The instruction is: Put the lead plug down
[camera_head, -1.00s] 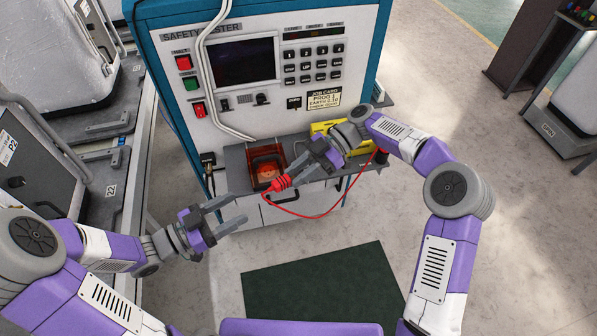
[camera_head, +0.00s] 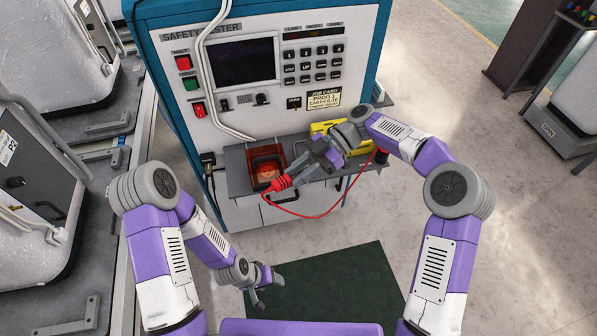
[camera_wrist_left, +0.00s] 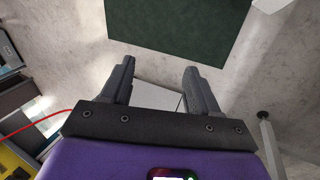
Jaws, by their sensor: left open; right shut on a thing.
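The lead plug (camera_head: 279,184) is red, with a red cable (camera_head: 308,216) looping down from it and back up to the right side of the tester's shelf. My right gripper (camera_head: 297,176) is shut on the plug and holds it in front of the shelf, near the orange-lidded box (camera_head: 266,167). My left gripper (camera_head: 267,287) is open and empty, low over the dark green mat. Its two fingers (camera_wrist_left: 160,85) show apart in the left wrist view, with nothing between them.
The safety tester (camera_head: 265,75) stands ahead with screen, keypad and coloured buttons. A yellow item (camera_head: 325,127) lies on its shelf behind my right gripper. A dark green mat (camera_head: 330,290) lies on the floor, also in the left wrist view (camera_wrist_left: 180,25). Grey equipment (camera_head: 40,190) stands at left.

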